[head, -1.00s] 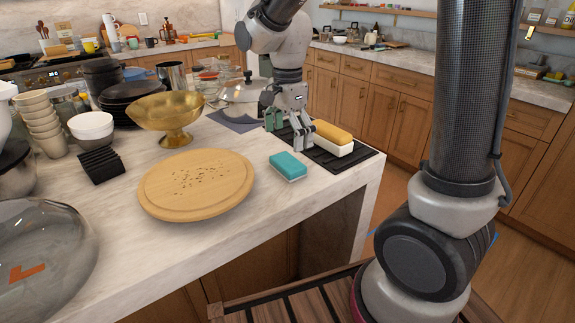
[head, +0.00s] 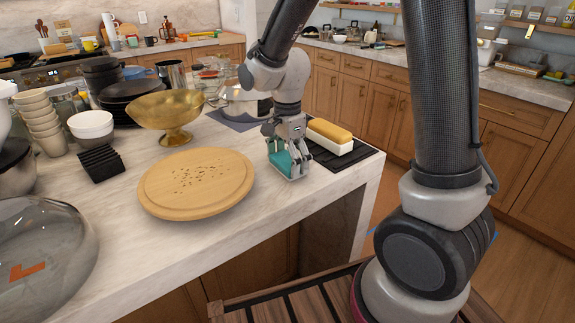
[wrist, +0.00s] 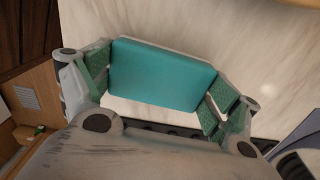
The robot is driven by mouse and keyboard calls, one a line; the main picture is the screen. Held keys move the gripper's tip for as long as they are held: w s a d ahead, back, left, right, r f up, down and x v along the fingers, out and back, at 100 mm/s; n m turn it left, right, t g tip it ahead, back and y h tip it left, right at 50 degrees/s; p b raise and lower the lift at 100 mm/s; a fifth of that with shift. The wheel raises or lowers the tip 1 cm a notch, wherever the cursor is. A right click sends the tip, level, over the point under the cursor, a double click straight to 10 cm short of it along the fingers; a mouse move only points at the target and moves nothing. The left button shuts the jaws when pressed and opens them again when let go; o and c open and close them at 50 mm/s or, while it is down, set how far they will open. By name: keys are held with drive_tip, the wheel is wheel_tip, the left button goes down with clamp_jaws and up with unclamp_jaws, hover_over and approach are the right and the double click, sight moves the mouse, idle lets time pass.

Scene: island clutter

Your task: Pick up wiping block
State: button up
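The wiping block is a teal slab with a pale underside (head: 283,162). It is at the counter's front right, beside the round wooden board. My gripper (head: 288,160) is down over it, with a finger at either side. In the wrist view the block (wrist: 163,76) fills most of the space between the green finger pads of my gripper (wrist: 158,85). It lies slightly turned against them. The pads are at its left and right ends, touching or very close. Whether they grip it, and whether its underside rests on the counter, I cannot tell.
The round wooden board (head: 160,196) lies to the left, with a gold footed bowl (head: 165,110) behind it. A yellow-topped white butter dish (head: 330,137) stands on a black slatted mat (head: 362,158) just right of my gripper. Bare marble counter (head: 235,215) lies in front.

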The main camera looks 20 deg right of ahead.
sight(288, 160)
drive_tip(key=shift+c, duration=1)
wheel_tip(288, 160, up, 10)
